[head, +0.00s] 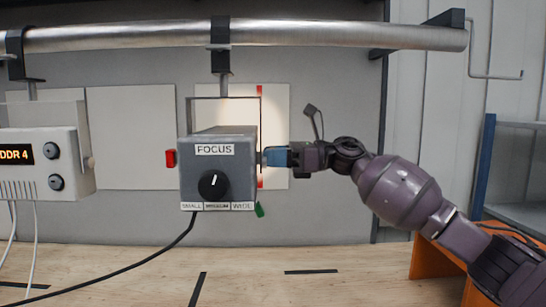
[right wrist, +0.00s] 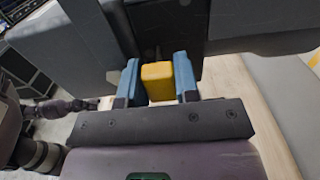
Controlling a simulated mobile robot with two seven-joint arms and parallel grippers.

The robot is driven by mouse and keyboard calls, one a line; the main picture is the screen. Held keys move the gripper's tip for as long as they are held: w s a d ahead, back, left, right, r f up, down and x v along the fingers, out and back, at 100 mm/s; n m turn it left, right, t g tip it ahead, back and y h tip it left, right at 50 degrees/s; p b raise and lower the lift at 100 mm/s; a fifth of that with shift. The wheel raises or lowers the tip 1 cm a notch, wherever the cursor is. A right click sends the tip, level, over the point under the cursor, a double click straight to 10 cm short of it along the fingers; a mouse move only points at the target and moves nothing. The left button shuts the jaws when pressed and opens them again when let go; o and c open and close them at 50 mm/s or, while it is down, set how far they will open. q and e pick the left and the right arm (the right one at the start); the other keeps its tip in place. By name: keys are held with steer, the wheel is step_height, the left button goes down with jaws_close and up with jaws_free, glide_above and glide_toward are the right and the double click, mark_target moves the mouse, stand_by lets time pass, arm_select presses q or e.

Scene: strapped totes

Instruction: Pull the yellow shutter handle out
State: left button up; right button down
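The grey FOCUS lamp box (head: 240,145) hangs from the overhead pipe, with a dark knob (head: 213,184) on its front. My right gripper (head: 268,157) reaches its right side from the right, blue fingertips close against that side. In the right wrist view, the yellow shutter handle (right wrist: 157,82) lies between the two blue fingertips of this gripper (right wrist: 158,80). The fingers stand close on both sides of it; I cannot tell whether they press on it. In the head view the handle is hidden by the fingers. My left gripper does not show in the head view.
A white box with a display (head: 40,160) hangs at the left. The metal pipe (head: 250,36) runs above. A red tab (head: 171,158) sticks out at the lamp's left side. A wooden bench (head: 300,265) lies below, with an orange stand (head: 435,262) at its right.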

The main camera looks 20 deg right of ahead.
steer(key=v, duration=0.3)
steer(key=shift+d+b, duration=0.2)
steer(key=shift+b, duration=0.1)
steer(key=c, duration=1.1)
jaws_free()
steer(key=shift+s+d, duration=0.15)
steer(key=shift+d, duration=0.05)
steer(key=b+v, duration=0.1)
steer(key=v, duration=0.9)
steer(key=shift+s+d+r, duration=0.1)
steer(key=shift+d, duration=0.25)
